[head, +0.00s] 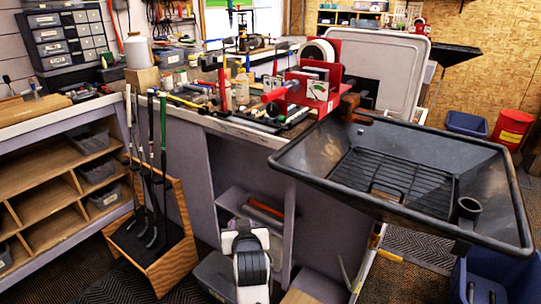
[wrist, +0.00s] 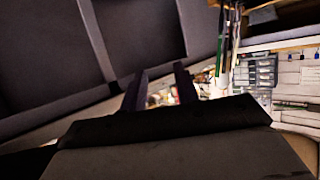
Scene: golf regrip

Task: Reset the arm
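My gripper (wrist: 160,82) shows in the wrist view as two dark fingers standing apart, with nothing between them. The background seen through the gap is cluttered and blurred. In the head view, a white and black part of my arm shows low in the middle, in front of the workbench (head: 190,119). The fingers cannot be made out there. The golf clubs (head: 152,165) stand in a wooden rack (head: 178,240) on the floor, left of my arm. Clubs (wrist: 223,45) also show at the upper right of the wrist view, apart from the fingers.
A black tray (head: 470,165) on the right sticks out from the bench. A red machine (head: 305,92) and many tools crowd the benchtop. Open wooden shelves (head: 45,205) stand at left. A red bin (head: 512,128) and a blue bin (head: 466,123) stand at the back right.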

